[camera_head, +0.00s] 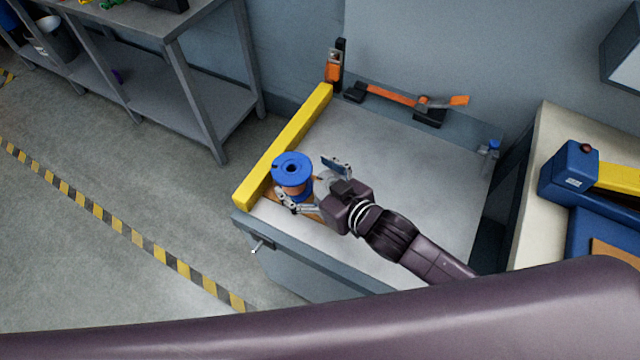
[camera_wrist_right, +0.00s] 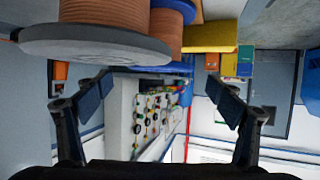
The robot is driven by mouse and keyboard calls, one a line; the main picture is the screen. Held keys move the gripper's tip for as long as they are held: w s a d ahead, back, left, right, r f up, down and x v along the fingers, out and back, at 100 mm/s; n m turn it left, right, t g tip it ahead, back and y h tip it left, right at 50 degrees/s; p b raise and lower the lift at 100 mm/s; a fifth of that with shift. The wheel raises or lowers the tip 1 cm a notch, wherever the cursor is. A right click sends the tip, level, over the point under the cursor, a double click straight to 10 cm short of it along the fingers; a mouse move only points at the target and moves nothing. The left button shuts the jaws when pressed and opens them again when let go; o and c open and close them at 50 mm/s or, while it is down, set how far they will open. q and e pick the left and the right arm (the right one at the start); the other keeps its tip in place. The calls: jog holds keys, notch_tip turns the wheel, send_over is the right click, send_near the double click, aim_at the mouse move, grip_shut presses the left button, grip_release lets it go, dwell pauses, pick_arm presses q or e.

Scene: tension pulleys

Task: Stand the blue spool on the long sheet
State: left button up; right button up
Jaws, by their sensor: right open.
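The blue spool (camera_head: 291,166), with a blue top flange and copper-brown winding, stands upright near the left edge of the grey worktop. It also shows in the right wrist view (camera_wrist_right: 166,31). A brown sheet (camera_head: 311,215) shows partly beside its base; the gripper and spool hide the rest, so I cannot tell its length or whether the spool is on it. My right gripper (camera_head: 314,186) is open just right of the spool. A grey-flanged spool (camera_wrist_right: 95,44) with brown winding is close in the wrist view. My left gripper is out of view.
A yellow bar (camera_head: 285,144) runs along the worktop's (camera_head: 400,170) left edge. A blue-and-yellow device (camera_head: 570,170) stands on the bench to the right. The worktop's middle is clear.

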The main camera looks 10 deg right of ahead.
jog(key=v, duration=0.6)
jog(key=shift+s+d+r, duration=0.1)
jog(key=shift+s+d, duration=0.05)
jog(key=shift+s, duration=0.05)
dwell(0.4)
